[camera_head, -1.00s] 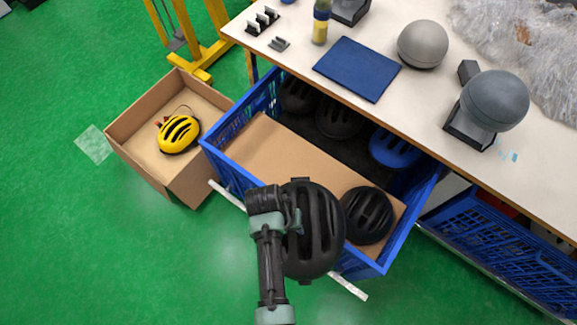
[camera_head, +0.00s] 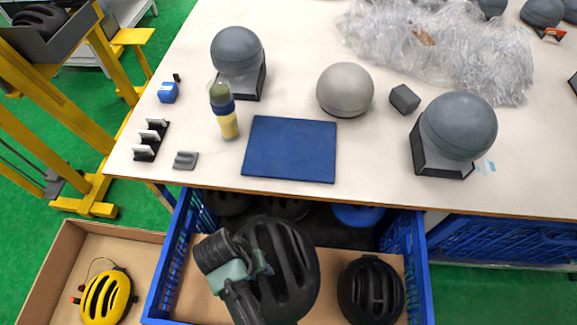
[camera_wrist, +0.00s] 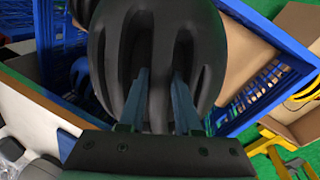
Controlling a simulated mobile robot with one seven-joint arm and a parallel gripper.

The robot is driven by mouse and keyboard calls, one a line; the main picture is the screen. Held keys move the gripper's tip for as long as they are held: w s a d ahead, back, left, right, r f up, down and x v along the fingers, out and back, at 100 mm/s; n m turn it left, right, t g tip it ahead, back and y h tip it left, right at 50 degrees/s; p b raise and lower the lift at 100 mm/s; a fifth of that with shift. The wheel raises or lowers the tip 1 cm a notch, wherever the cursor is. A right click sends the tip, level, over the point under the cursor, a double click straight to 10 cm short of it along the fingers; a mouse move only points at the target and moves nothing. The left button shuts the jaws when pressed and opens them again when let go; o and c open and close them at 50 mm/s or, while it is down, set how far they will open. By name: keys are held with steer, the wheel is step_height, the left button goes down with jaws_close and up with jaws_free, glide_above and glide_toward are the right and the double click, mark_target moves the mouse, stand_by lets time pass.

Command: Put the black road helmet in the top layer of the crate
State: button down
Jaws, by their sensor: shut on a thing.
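My gripper (camera_head: 262,265) is shut on a black road helmet (camera_head: 289,262), which hangs over the blue crate (camera_head: 161,270). In the wrist view the two fingers of my gripper (camera_wrist: 160,85) reach into the vents of the black helmet (camera_wrist: 150,30). The crate has a cardboard sheet (camera_head: 330,268) as a layer. Another black helmet (camera_head: 371,290) lies on this sheet at the right. Behind the sheet's edge, dark helmets (camera_head: 228,203) and a blue helmet (camera_head: 357,214) sit lower in the crate, partly under the table. The held helmet hides part of the sheet.
A cardboard box (camera_head: 48,285) with a yellow helmet (camera_head: 107,297) stands left of the crate. The table (camera_head: 380,190) overhangs the crate's back and carries head forms, a blue mat (camera_head: 290,149) and a bottle (camera_head: 222,112). A yellow stand (camera_head: 95,190) is at left.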

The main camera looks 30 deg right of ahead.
steer(key=s+d+f+m+g+b, duration=0.1)
steer(key=d+f+m+b, duration=0.2)
steer(key=f+b, duration=0.35)
steer(key=s+d+f+m+b, duration=0.2)
steer(key=d+f+b, duration=0.1)
steer(key=b, duration=0.7)
step_height(320, 180, down, 18)
steer(key=b, duration=0.7)
steer(key=shift+d+y, duration=0.25)
steer(key=shift+y, duration=0.05)
steer(key=shift+b, duration=0.3)
steer(key=c, duration=0.6)
jaws_free()
steer(key=shift+f, duration=0.15)
